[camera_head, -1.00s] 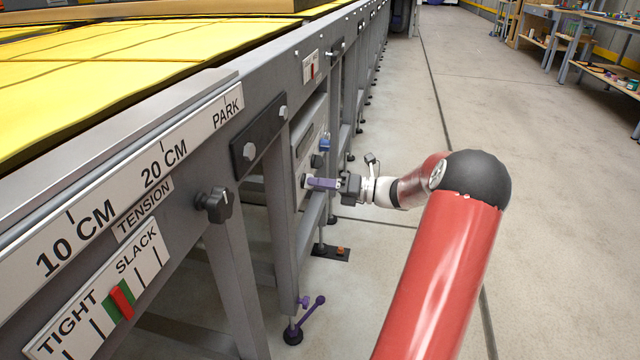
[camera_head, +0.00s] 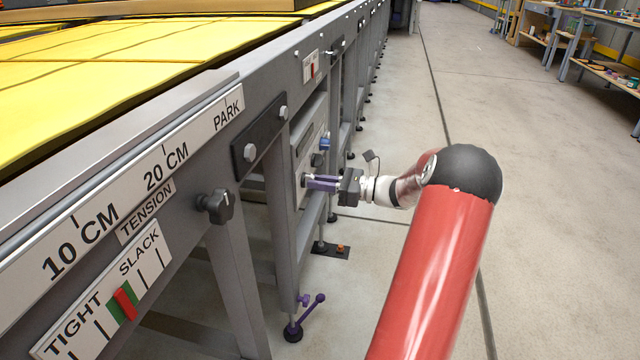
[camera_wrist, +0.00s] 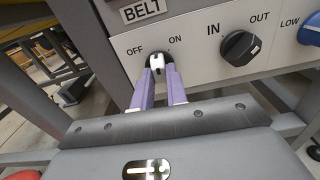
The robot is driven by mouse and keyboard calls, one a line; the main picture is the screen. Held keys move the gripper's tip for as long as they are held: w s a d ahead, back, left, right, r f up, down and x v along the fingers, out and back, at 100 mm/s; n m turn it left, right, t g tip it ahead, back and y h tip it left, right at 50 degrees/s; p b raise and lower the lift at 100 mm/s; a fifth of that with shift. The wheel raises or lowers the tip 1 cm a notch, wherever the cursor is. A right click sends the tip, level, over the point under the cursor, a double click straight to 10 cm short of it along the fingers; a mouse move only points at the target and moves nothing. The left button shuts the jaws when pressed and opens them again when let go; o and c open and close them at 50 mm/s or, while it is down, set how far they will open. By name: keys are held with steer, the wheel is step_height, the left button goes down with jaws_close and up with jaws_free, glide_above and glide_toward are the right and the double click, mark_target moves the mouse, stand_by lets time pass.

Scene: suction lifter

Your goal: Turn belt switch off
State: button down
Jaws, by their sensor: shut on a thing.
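The belt switch (camera_wrist: 157,62) is a dark round knob with a white part, on a light panel under the word BELT in the wrist view. OFF is printed to its upper left and ON to its upper right. My gripper (camera_wrist: 160,74) is shut on the switch, with a purple finger on each side. The fingers partly cover the knob, so I cannot tell exactly which label it points to. In the head view my gripper (camera_head: 308,181) reaches the control box (camera_head: 309,150) on the conveyor's side from the right.
A black IN/OUT knob (camera_wrist: 240,47) and a blue knob (camera_wrist: 311,30) sit right of the switch in the wrist view. Conveyor legs (camera_head: 235,280) stand near the box. A purple lever (camera_head: 306,318) is low by a leg. The floor to the right is open.

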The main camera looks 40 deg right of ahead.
steer(key=shift+n+b, duration=2.6)
steer(key=shift+n, duration=2.1)
steer(key=c, duration=1.4)
jaws_free()
steer(key=v, duration=0.8)
